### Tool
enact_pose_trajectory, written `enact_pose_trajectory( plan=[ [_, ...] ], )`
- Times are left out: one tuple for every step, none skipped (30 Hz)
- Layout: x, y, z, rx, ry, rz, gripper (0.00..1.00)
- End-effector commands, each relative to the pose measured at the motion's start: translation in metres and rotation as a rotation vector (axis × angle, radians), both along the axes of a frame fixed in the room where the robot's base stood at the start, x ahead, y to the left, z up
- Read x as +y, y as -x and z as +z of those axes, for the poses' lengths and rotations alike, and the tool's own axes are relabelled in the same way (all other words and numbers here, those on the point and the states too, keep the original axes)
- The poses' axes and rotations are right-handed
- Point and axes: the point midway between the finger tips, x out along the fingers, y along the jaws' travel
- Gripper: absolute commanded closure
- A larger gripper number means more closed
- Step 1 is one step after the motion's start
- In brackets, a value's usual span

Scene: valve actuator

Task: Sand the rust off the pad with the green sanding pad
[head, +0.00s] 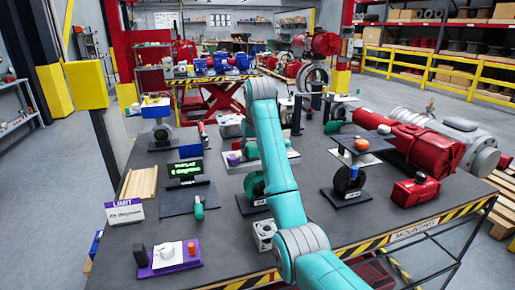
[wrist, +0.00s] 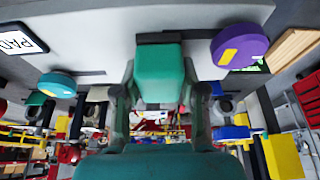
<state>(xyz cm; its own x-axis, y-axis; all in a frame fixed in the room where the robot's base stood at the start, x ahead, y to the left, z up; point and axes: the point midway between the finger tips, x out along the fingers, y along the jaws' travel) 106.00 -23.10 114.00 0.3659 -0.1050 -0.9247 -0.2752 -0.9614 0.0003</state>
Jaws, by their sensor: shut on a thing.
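In the wrist view my gripper (wrist: 158,88) is shut on a green block (wrist: 158,66), which looks like the sanding pad. Its far end meets or lies close to a dark strip on a light grey plate (wrist: 105,35); I cannot tell whether it touches. A white "PAD" label (wrist: 18,40) is at the upper left. No rust patch is clear; the block may cover it. In the head view the grey plate (head: 280,162) is in the table's middle, partly behind my arm, and my gripper is mostly hidden there.
A purple disc (wrist: 240,46) with a yellow mark and a teal disc (wrist: 57,84) flank the block. On the table (head: 235,235) stand a display (head: 185,170), a purple control box (head: 168,258), a red case (head: 415,190) and a raised black plate (head: 360,150).

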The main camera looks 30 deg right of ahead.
Motion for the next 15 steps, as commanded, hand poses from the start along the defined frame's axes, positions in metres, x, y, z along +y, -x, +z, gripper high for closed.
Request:
enact_pose_trajectory(
  plan=[
    [0.003,-0.001,0.001,-0.001,0.000,0.000,1.00],
    [0.003,-0.001,0.001,-0.001,0.000,0.000,1.00],
    [0.004,-0.001,0.001,-0.001,0.001,-0.001,1.00],
    [0.004,-0.001,0.000,-0.001,0.001,-0.001,1.00],
    [0.004,-0.001,-0.001,-0.001,0.001,-0.001,1.00],
    [0.004,-0.001,-0.002,-0.001,0.001,-0.001,1.00],
    [0.004,-0.001,-0.002,-0.002,0.001,-0.001,1.00],
    [0.004,-0.001,-0.002,-0.002,0.001,-0.001,1.00],
    [0.003,-0.001,-0.002,-0.002,0.001,-0.002,1.00],
    [0.002,-0.001,-0.002,-0.001,0.000,-0.002,1.00],
    [0.001,0.000,-0.002,-0.001,0.000,-0.002,1.00],
    [-0.001,0.000,-0.003,-0.001,0.000,-0.002,1.00],
    [-0.003,0.001,-0.003,-0.001,0.000,-0.002,1.00],
    [-0.005,0.001,-0.003,-0.001,0.000,-0.002,1.00],
    [-0.008,0.002,-0.004,0.000,0.000,-0.003,1.00]
  ],
)
